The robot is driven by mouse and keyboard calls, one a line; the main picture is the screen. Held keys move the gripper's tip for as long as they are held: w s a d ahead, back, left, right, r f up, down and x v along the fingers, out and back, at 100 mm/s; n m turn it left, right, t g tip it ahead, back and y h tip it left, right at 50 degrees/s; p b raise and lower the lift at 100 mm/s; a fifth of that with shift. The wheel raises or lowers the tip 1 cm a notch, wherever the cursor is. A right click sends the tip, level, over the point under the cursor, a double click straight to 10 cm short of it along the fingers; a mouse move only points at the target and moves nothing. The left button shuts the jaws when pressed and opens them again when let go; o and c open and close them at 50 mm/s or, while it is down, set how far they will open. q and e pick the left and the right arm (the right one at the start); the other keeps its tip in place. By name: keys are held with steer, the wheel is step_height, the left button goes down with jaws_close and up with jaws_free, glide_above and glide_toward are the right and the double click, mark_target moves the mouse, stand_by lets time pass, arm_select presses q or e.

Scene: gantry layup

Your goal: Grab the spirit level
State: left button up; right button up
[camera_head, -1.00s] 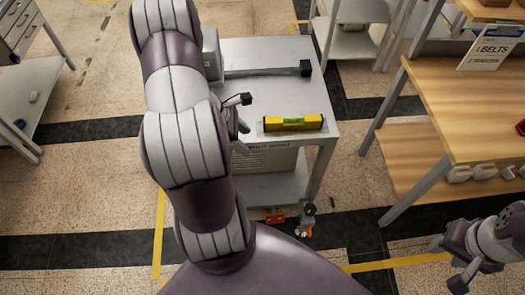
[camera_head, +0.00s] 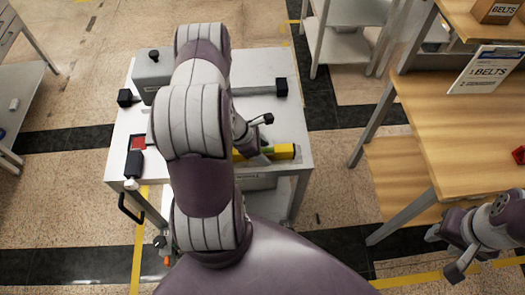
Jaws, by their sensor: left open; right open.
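The yellow spirit level (camera_head: 284,152) lies near the front right edge of the grey cart top (camera_head: 288,118). Its left part is hidden behind my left arm and gripper. My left gripper (camera_head: 262,140) is open at the level's left part, with one finger over or beside it. I cannot tell whether it touches the level. My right gripper (camera_head: 444,252) is open and empty at the lower right, away from the cart, near the wooden shelf unit.
A black-ended bar (camera_head: 281,87) and a grey block (camera_head: 152,64) sit toward the cart's back. A red-marked item (camera_head: 138,143) lies at its left.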

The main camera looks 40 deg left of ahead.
arm_select(q)
steer(key=shift+s+r, duration=0.1)
jaws_close()
steer(key=shift+r, duration=0.1)
